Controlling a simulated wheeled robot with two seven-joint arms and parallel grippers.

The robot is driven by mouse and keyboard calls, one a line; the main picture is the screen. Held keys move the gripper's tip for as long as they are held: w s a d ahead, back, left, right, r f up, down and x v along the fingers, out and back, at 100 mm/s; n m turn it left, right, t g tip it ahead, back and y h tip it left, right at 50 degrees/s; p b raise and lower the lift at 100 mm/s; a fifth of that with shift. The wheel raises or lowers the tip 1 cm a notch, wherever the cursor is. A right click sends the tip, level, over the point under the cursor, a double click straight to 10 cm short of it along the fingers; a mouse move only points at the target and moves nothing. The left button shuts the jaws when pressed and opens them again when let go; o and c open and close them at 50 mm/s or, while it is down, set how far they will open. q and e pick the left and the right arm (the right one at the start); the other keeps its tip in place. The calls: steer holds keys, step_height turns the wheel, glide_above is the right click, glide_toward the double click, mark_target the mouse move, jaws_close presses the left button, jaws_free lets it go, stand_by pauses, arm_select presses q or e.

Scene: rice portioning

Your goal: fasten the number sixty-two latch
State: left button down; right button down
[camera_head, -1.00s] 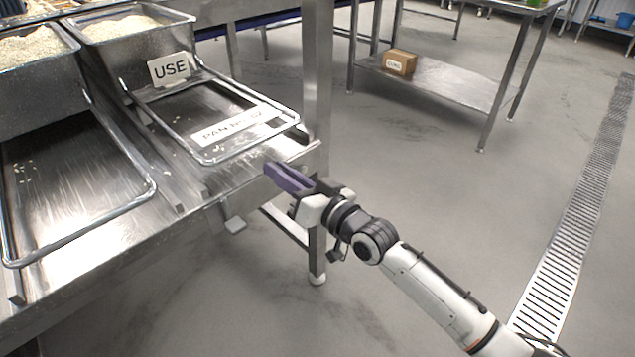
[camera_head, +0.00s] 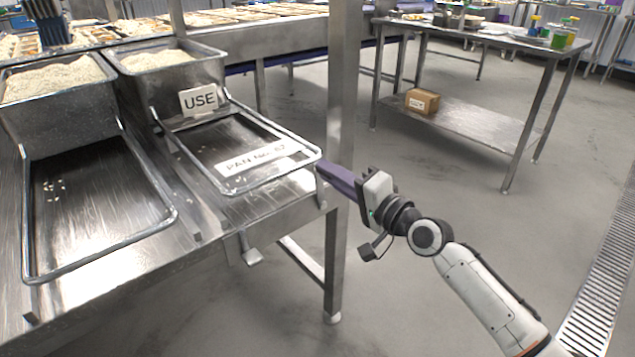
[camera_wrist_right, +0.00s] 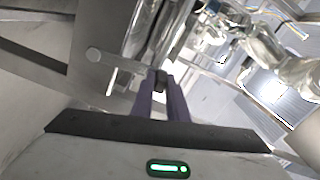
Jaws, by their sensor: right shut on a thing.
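The pan with the label PAN No. 62 (camera_head: 262,157) has a wire-rimmed lid or frame and sits in front of the rice bin with the USE sign (camera_head: 199,100). My right gripper (camera_head: 320,170) is at the right corner of the bench's front edge, by this pan's rim. In the right wrist view its purple fingers (camera_wrist_right: 160,80) are shut on a small dark piece (camera_wrist_right: 160,77), which looks like the latch's handle. A flat metal bar (camera_wrist_right: 110,65) with a round end lies just left of it. The fingertips hide how the latch sits.
A metal lever (camera_head: 248,250) hangs below the bench front, left of my gripper. A second wire-rimmed pan (camera_head: 95,255) lies to the left. A bench post (camera_head: 341,100) stands just behind my gripper. The floor to the right is clear up to a side table (camera_head: 470,120).

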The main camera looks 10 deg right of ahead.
arm_select(q)
steer(key=shift+w+d+r, duration=0.15)
steer(key=shift+w+d, duration=0.05)
steer(key=shift+w, duration=0.2)
arm_select(e)
steer(key=shift+w+d+r+m, duration=0.15)
steer(key=shift+w+d+m, duration=0.25)
steer(key=shift+d+m, duration=0.25)
steer(key=c, duration=1.7)
jaws_free()
arm_select(q)
steer(key=shift+s+f, duration=0.15)
steer(key=shift+f, duration=0.05)
steer(key=shift+s+a+r+p, duration=0.2)
steer(key=shift+r+p, duration=0.1)
steer(key=shift+p, duration=0.1)
arm_select(e)
steer(key=v, duration=1)
steer(key=shift+s, duration=0.1)
